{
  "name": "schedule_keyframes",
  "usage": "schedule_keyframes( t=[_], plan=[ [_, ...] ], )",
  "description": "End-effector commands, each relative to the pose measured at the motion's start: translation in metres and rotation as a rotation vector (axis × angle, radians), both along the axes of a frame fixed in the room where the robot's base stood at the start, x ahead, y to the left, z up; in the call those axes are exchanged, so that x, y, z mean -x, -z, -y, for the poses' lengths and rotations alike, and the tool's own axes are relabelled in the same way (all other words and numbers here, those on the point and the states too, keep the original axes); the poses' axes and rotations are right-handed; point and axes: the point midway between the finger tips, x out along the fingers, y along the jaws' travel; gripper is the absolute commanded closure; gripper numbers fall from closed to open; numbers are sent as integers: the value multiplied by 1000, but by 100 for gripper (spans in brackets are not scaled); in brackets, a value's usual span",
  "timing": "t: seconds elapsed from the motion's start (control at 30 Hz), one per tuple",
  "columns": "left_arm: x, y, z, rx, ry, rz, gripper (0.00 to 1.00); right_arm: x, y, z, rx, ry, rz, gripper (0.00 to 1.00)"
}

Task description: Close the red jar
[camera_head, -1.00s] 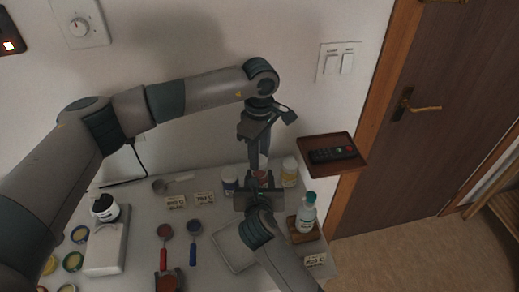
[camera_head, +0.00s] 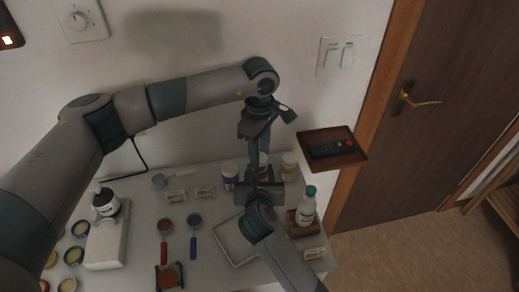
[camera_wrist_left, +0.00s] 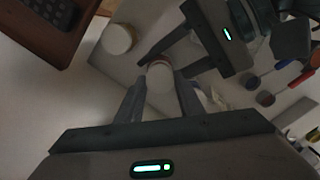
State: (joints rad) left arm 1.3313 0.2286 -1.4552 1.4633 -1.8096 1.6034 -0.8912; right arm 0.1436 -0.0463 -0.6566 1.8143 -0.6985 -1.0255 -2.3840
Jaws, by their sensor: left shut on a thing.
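The red jar (camera_head: 263,173) stands at the back of the table, mostly hidden by my two grippers in the head view. In the left wrist view a thin red band of the jar (camera_wrist_left: 159,63) shows at the edge of its white lid (camera_wrist_left: 160,83). My left gripper (camera_head: 256,168) points straight down over the jar. Its fingers (camera_wrist_left: 160,98) are shut on the white lid, one on each side. The lid sits at the top of the jar; I cannot tell whether it is fully seated. My right gripper (camera_head: 260,194) is level at the jar's front, its fingers beside the jar; their grip is hidden.
A white-lidded yellow jar (camera_head: 289,166) stands right of the red jar and a blue-labelled jar (camera_head: 229,175) left. A teal-capped bottle (camera_head: 307,207) stands at front right. A wall shelf (camera_head: 355,160) holds a remote (camera_head: 331,149). Scoops and a shallow tray (camera_head: 226,247) lie in front.

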Motion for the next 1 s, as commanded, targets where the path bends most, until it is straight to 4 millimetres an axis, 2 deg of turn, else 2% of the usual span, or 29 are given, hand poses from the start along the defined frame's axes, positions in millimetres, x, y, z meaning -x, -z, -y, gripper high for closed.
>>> schedule_keyframes(
  t=[0.2, 1.0],
  plan=[
    [0, 7, 0, -1, 0, 1, 86, 0, 0, 0, 0, 0, 0, 100],
    [0, 9, 0, -1, 1, -1, 86, 0, 0, 0, 0, 0, 0, 100]
  ],
)
